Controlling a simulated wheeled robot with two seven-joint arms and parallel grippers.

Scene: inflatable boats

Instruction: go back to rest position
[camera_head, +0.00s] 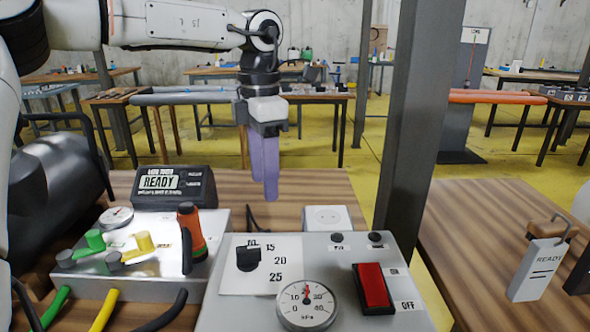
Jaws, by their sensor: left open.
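My left gripper (265,172) hangs from my left arm, which comes in from the upper left. Its purple fingers point down above the wooden table and look empty. They appear in front of the table's back edge, behind the grey control panel, touching nothing that I can see. My right gripper is not in view.
Below stand a grey control panel (340,250) with dial, gauge (307,304) and red switch (373,287), a valve box (120,285) with coloured hoses, and a black READY display (172,187). A dark post (420,120) rises right of the gripper. A padlock-like READY block (538,268) stands at right.

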